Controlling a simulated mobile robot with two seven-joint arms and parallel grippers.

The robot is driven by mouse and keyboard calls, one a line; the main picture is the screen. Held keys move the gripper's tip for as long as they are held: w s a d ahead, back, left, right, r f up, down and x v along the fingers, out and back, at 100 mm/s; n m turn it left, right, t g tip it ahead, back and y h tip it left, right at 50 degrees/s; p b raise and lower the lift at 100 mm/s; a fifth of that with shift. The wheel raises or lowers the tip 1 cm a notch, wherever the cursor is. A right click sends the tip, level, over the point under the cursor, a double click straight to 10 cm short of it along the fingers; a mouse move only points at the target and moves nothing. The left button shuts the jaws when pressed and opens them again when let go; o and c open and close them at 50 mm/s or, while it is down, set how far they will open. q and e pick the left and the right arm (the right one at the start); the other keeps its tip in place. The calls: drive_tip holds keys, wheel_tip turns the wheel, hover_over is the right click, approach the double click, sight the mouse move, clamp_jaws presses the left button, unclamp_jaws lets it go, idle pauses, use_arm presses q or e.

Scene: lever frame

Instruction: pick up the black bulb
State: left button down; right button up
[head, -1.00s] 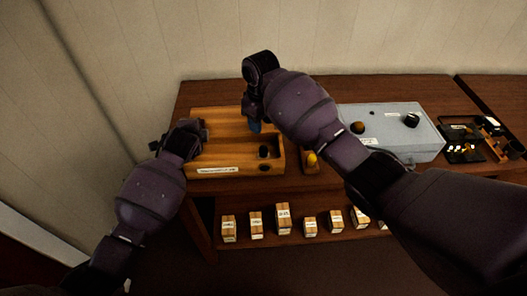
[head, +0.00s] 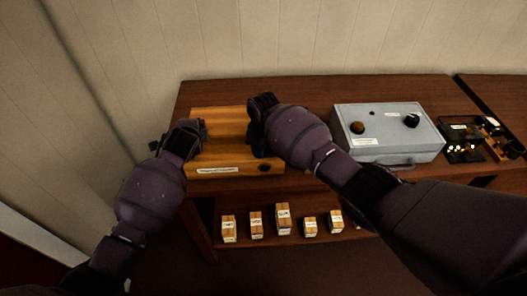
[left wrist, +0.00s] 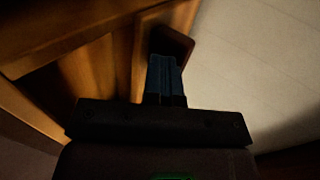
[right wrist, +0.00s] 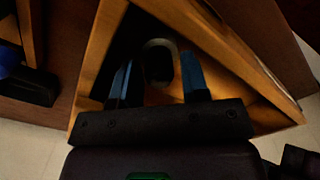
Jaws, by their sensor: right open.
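The black bulb (right wrist: 159,64) shows in the right wrist view as a dark rounded shape inside the wooden box (right wrist: 98,60). My right gripper (right wrist: 157,72) is open, with one blue finger on each side of the bulb and gaps between. In the head view my right gripper (head: 260,148) is at the right end of the wooden box (head: 219,125) and hides the bulb. My left gripper (head: 192,132) is at the box's left end. In the left wrist view its blue fingers (left wrist: 165,76) are together, with nothing visible between them, near a dark recess at the box's edge.
A grey box (head: 385,128) with knobs stands on the table to the right. A black tray (head: 462,140) with small parts lies further right. Several labelled wooden blocks (head: 283,217) stand on a lower shelf. My right arm crosses in front of the table's middle.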

drive_tip(key=shift+f, duration=0.25)
drive_tip(key=c, duration=0.7)
wheel_tip(320, 180, up, 14)
drive_tip(key=shift+r, duration=0.25)
idle(0.4)
use_arm(q)
drive_tip(key=s, duration=1.2)
drive_tip(key=shift+s+p, duration=0.35)
drive_tip(key=shift+s, duration=0.05)
use_arm(e)
drive_tip(key=shift+r, duration=0.2)
idle(0.6)
